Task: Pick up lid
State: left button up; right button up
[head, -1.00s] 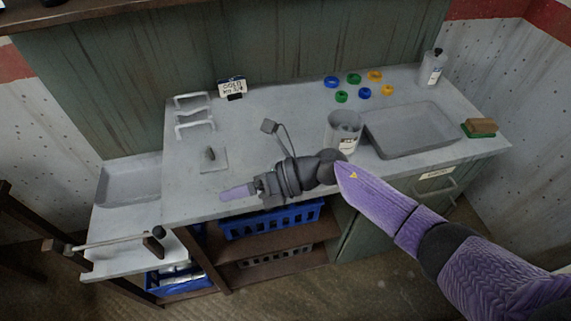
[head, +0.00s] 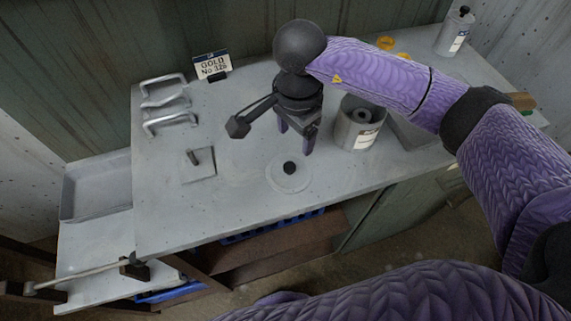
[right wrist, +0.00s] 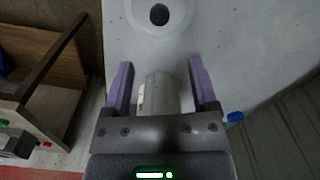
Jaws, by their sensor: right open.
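The lid (head: 289,176), a pale round disc with a black knob, lies flat on the grey worktop near its front edge. It also shows at the top of the right wrist view (right wrist: 178,25). My right gripper (head: 296,140) points down, open and empty, above the worktop just behind the lid and apart from it. In the right wrist view its two purple fingers (right wrist: 160,63) are spread, with the grey can (right wrist: 162,92) seen between them. The can (head: 350,131) stands upright to the right of the gripper. My left gripper is not in view.
A square plate with a peg (head: 208,172) and metal handles (head: 163,107) are to the left on the worktop (head: 235,205). A number sign (head: 212,66) stands behind.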

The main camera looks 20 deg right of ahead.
aim_at(290, 166)
jog(key=f, duration=0.3)
jog(key=f+b, duration=0.1)
jog(key=f, duration=0.2)
jog(key=a+f, duration=0.1)
jog(key=f, duration=0.2)
jog(key=shift+s+b, duration=0.25)
jog(key=shift+b, duration=0.1)
jog(key=shift+r, duration=0.1)
grip_shut()
